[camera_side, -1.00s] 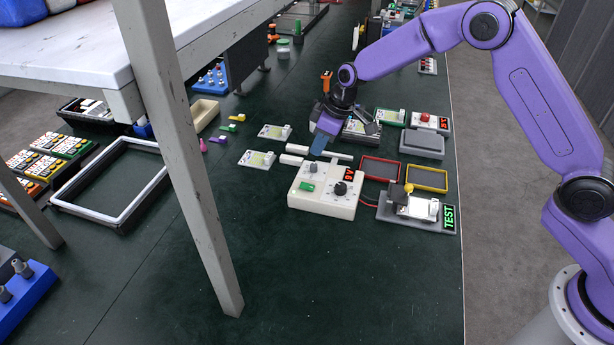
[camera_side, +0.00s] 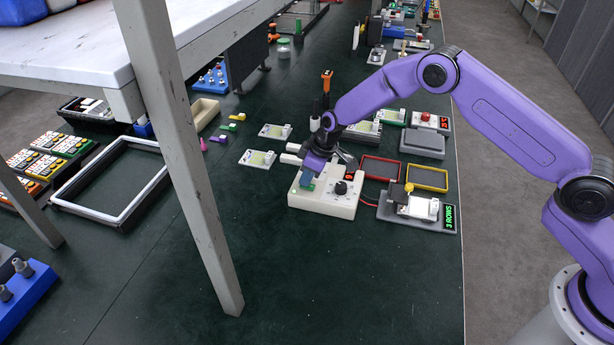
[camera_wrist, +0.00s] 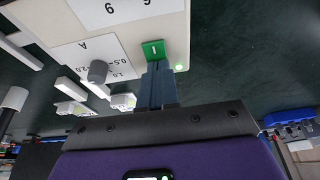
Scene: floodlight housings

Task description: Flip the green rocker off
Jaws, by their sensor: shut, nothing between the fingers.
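The green rocker (camera_wrist: 153,50) is on the white power supply box (camera_side: 322,204), near its edge in the wrist view. It bears a white "I" mark, and a small green light glows beside it. My gripper (camera_wrist: 158,68) is shut and empty, with its blue-grey fingertips right at the rocker's edge; I cannot tell whether they touch it. In the side view my gripper (camera_side: 306,181) hides most of the rocker. A grey knob (camera_wrist: 97,71) stands on the box's white panel near the "A" scale.
A grey test stand (camera_side: 417,210) with a green-lit display reading "3 ROWS" stands right of the box, joined by a red wire. Red (camera_side: 380,169) and yellow (camera_side: 427,177) framed trays lie behind it. Small white boards lie to the left. The green table in front is clear.

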